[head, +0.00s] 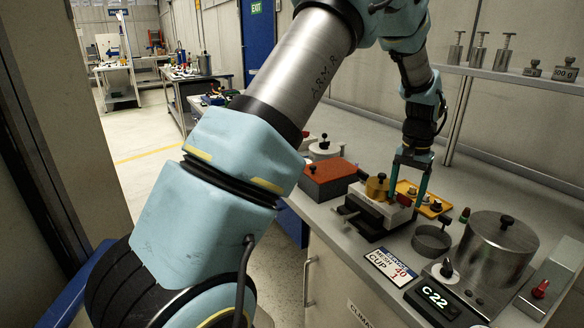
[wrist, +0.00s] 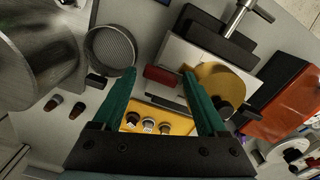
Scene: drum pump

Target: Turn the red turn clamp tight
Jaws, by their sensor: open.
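The red turn clamp (wrist: 163,76) is a small dark red bar at the edge of a pale block, beside a brass-coloured round pot. In the wrist view it lies between my two green fingertips, closer to the right one. In the head view only a small red part (head: 404,199) shows, between the fingers. My gripper (head: 406,200) is open and points down over the fixture; it also fills the lower wrist view (wrist: 157,75). I cannot tell whether a finger touches the clamp.
The brass pot (head: 376,188) sits close by the right finger in the wrist view. A yellow tray (head: 428,202) with small knobs, a sieve cup (head: 432,240), a steel drum (head: 497,250) and an orange-red box (head: 330,177) crowd the bench.

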